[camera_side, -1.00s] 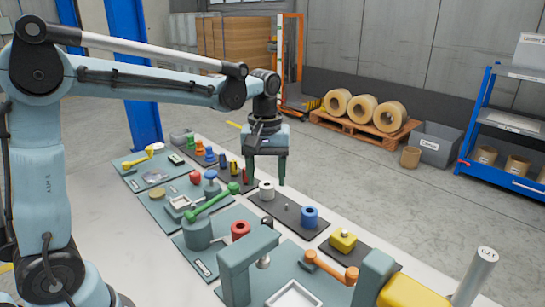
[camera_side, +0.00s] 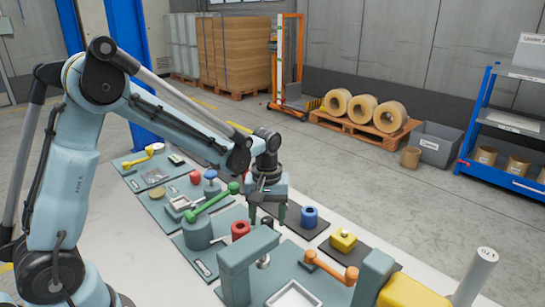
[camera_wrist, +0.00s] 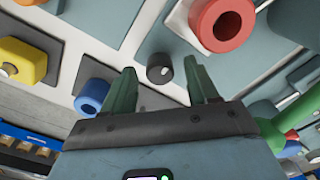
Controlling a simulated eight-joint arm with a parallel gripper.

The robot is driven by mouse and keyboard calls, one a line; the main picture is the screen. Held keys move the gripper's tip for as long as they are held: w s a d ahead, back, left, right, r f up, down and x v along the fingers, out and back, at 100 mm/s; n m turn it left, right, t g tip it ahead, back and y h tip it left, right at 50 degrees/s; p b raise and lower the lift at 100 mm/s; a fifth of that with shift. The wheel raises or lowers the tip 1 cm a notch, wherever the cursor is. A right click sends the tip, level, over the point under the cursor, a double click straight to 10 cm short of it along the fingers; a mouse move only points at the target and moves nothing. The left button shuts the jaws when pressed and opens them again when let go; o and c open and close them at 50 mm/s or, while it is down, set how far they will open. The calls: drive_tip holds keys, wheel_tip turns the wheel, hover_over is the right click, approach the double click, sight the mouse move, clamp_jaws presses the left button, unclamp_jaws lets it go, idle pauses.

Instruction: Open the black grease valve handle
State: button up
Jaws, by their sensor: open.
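A black round knob (camera_wrist: 160,69) with a pale mark shows between my fingertips in the wrist view. My gripper (camera_side: 267,217) is open and empty, pointing down just behind the knob in the side view. In the wrist view the knob lies beyond the fingertips, with no visible contact.
A red ring (camera_side: 240,230) and a green lever (camera_side: 212,201) stand to the left. A blue ring (camera_side: 309,217), a yellow block (camera_side: 343,240) and an orange handle (camera_side: 331,265) stand to the right.

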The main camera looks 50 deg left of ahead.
drive_tip(key=shift+f, duration=0.25)
drive_tip(key=c, duration=1)
drive_tip(key=shift+c, duration=0.2)
